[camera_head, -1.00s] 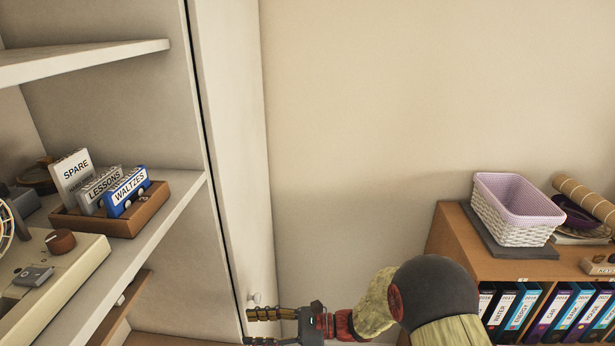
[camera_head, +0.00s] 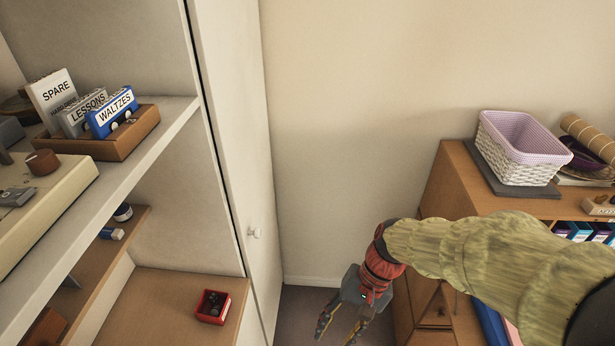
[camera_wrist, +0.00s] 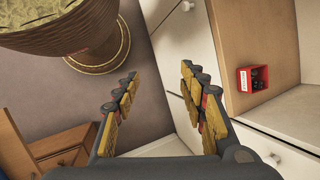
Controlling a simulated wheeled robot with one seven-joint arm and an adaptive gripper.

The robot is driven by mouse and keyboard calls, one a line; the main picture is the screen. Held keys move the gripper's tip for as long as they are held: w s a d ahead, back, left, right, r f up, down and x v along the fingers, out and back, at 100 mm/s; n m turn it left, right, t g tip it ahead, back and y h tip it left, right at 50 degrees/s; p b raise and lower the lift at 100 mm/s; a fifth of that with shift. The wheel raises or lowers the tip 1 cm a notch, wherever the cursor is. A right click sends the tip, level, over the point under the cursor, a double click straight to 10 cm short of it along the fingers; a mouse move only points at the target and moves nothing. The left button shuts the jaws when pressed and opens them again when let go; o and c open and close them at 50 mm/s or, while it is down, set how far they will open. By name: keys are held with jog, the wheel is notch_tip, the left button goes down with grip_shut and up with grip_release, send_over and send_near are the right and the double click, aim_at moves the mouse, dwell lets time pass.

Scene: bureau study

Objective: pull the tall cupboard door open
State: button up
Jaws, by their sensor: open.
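The tall cupboard door (camera_head: 232,130) is a narrow white panel to the right of the open shelves, with a dark line along its left edge. It looks closed or nearly so. Its small white knob (camera_head: 254,233) sits low near the right edge; a white knob (camera_wrist: 185,6) at the top of the wrist view appears to be the same one. My gripper (camera_head: 340,335) is open and empty, pointing down, below and right of the knob and apart from it. Its spread fingers (camera_wrist: 160,75) also show in the wrist view.
A red box (camera_head: 212,307) lies on a low wooden shelf (camera_head: 170,290) left of the door. A wooden cabinet (camera_head: 440,190) with a lilac-lined basket (camera_head: 520,150) stands at right. Another knob (camera_wrist: 275,157) shows on white furniture. Some floor (camera_head: 305,310) is clear by the door.

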jog(key=s+d+r+n+t+h+b, duration=0.3)
jog(key=d+r+t+b, duration=0.3)
jog(key=d+r+t, duration=0.2)
jog(key=d+r+h, duration=0.1)
jog(key=d+r, duration=0.1)
jog(key=d, duration=0.2)
jog(key=shift+d+r, duration=0.15)
jog(key=shift+d, duration=0.05)
